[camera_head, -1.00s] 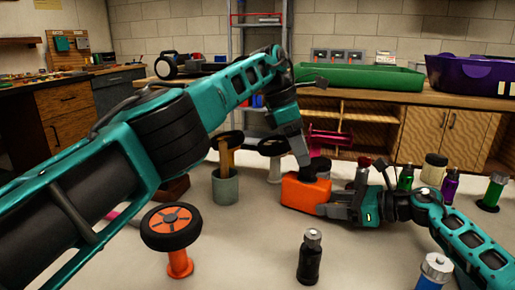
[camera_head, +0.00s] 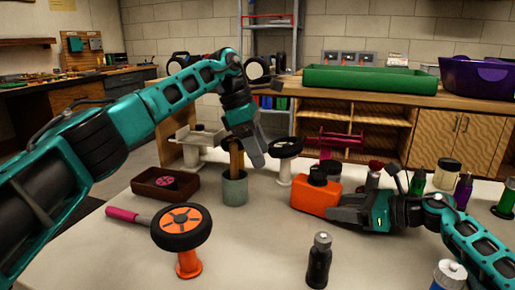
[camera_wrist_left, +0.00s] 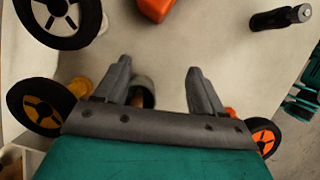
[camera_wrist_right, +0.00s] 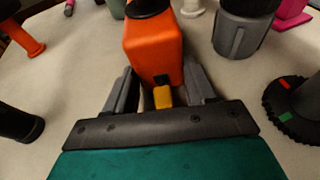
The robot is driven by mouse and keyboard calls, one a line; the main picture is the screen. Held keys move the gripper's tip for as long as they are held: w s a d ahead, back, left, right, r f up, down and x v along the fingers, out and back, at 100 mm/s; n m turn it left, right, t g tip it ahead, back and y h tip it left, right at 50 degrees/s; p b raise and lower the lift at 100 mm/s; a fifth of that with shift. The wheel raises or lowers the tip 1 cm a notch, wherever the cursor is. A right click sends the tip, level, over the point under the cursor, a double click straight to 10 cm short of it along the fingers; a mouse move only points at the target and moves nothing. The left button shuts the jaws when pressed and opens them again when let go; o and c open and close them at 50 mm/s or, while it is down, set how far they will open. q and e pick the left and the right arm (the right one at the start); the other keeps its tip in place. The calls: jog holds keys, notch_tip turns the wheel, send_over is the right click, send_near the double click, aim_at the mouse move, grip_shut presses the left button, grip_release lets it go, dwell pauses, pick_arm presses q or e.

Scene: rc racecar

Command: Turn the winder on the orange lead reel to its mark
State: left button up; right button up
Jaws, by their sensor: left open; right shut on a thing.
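The orange lead reel, a boxy orange body (camera_head: 318,197) with a round black knob (camera_head: 318,175) on top, sits on the table. It also shows in the right wrist view (camera_wrist_right: 153,50) and at the top of the left wrist view (camera_wrist_left: 155,8). My right gripper (camera_head: 330,212) is shut on its near end; a yellow tab (camera_wrist_right: 163,97) shows between the fingers (camera_wrist_right: 160,85). My left gripper (camera_head: 256,158) is open and empty, raised left of the reel, apart from it, near the grey-green cup (camera_head: 235,190). In the left wrist view the fingers (camera_wrist_left: 160,70) are spread wide. No mark on the knob is readable.
An orange-spoked wheel (camera_head: 181,226) stands on an orange post, a white-post wheel (camera_head: 286,147) behind. A dark bottle (camera_head: 319,260) stands in front of the reel. A brown tray (camera_head: 165,184) and pink-handled tool (camera_head: 124,214) lie left.

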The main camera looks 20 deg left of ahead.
dwell(0.3)
pick_arm(q)
jog(key=n+t+y, duration=0.3)
jog(key=n, duration=0.8)
send_near(318, 169)
notch_tip(318, 169, up, 3)
jog(key=s+a, duration=0.1)
jog(key=shift+n, duration=0.4)
jog(key=x, duration=1.1)
jog(key=shift+w+d+f, duration=0.1)
jog(key=shift+d+f, duration=0.2)
jog(key=shift+d, duration=0.05)
jog(key=c, duration=1.1)
